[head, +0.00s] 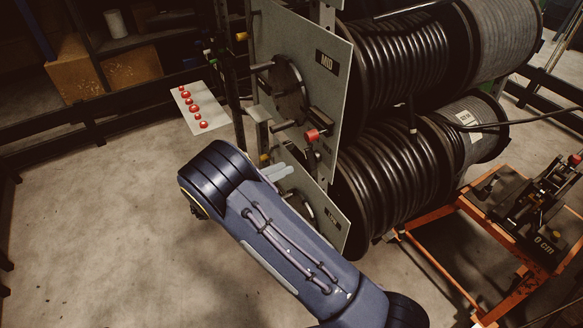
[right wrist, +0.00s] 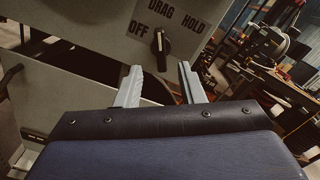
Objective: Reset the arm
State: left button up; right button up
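My right arm crosses the lower middle of the head view. Its gripper (head: 276,172) shows pale fingers beside the reel stand's grey panels. In the right wrist view the two fingers (right wrist: 158,76) stand apart with nothing between them, so the gripper is open and empty. Beyond the fingertips is a black selector knob (right wrist: 160,44) on a grey panel (right wrist: 105,35) marked OFF, DRAG and HOLD. The knob stands about upright, toward DRAG. The fingers appear clear of it. My left gripper is not in view.
Large hose reels (head: 395,65) on a stand with a "MID" panel (head: 335,95) are close to my right arm. A red-tipped lever (head: 312,135) sticks out there. A plate with red buttons (head: 190,105) is left. An orange cart (head: 430,255) stands right. Floor at left is clear.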

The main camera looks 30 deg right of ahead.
jog(key=shift+a, duration=0.35)
jog(key=s+d+r+m+g+y, duration=0.2)
jog(key=s+d+m+y, duration=0.1)
jog(key=s+m+y, duration=0.35)
jog(key=s+d+r+m+g+y, duration=0.1)
jog(key=s+d+m+g+y, duration=0.25)
jog(key=s+m+y, duration=0.35)
jog(key=s+a+r+m+t+y, duration=0.3)
jog(key=s+a+m+t+y, duration=0.1)
jog(key=s+m, duration=0.2)
jog(key=s+a+r+m+t+y, duration=0.4)
jog(key=s+m, duration=0.3)
jog(key=s, duration=0.2)
jog(key=shift+a+r+t, duration=0.25)
jog(key=shift+a+t, duration=0.15)
jog(key=shift+t, duration=0.35)
